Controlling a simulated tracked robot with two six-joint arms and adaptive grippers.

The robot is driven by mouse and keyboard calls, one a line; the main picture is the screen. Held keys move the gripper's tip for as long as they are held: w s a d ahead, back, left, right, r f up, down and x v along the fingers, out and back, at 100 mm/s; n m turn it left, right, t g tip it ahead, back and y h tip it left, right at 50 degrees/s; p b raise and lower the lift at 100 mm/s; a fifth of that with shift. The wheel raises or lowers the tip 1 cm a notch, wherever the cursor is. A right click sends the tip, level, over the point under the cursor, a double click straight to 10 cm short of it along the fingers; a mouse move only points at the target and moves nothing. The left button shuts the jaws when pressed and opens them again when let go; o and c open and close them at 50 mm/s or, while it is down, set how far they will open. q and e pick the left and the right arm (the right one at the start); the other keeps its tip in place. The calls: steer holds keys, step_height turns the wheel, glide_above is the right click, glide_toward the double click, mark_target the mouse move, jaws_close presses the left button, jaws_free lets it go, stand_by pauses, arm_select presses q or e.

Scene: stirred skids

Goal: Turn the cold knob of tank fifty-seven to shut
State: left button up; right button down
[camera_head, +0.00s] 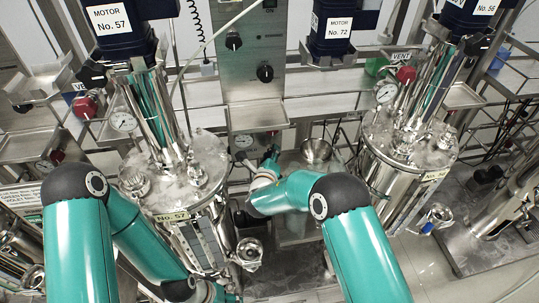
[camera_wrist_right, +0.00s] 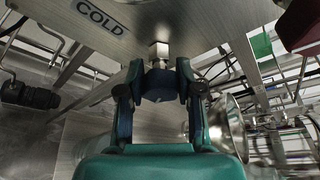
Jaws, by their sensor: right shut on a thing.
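Tank fifty-seven (camera_head: 210,165) is a shiny steel vessel left of centre in the head view, with a "No. 57" plate (camera_head: 172,216) on its front. The cold knob (camera_wrist_right: 160,84) is a dark knob on a metal stem in the right wrist view, just below a panel edge with a "COLD" label (camera_wrist_right: 100,17). My right gripper (camera_wrist_right: 158,92) has its two fingers closed on either side of this knob. In the head view my right gripper (camera_head: 271,156) is small and partly hidden at the panel's lower edge.
A steel control panel (camera_head: 253,75) with black knobs stands between the tanks, with a gauge (camera_head: 243,141) low on it. Tank fifty-six (camera_head: 410,150) is on the right. A side valve fitting (camera_head: 249,252) juts out below tank fifty-seven.

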steer(key=shift+f+m+b, duration=0.2)
steer(key=shift+m+b, duration=0.2)
steer(key=shift+b, duration=0.9)
steer(key=shift+r+y, duration=0.15)
steer(key=shift+y, duration=0.15)
steer(key=c, duration=0.7)
jaws_free()
steer(key=shift+c, duration=0.2)
steer(key=shift+s+a, duration=0.1)
steer(key=v, duration=0.7)
steer(key=shift+r, duration=0.15)
steer(key=shift+s, duration=0.1)
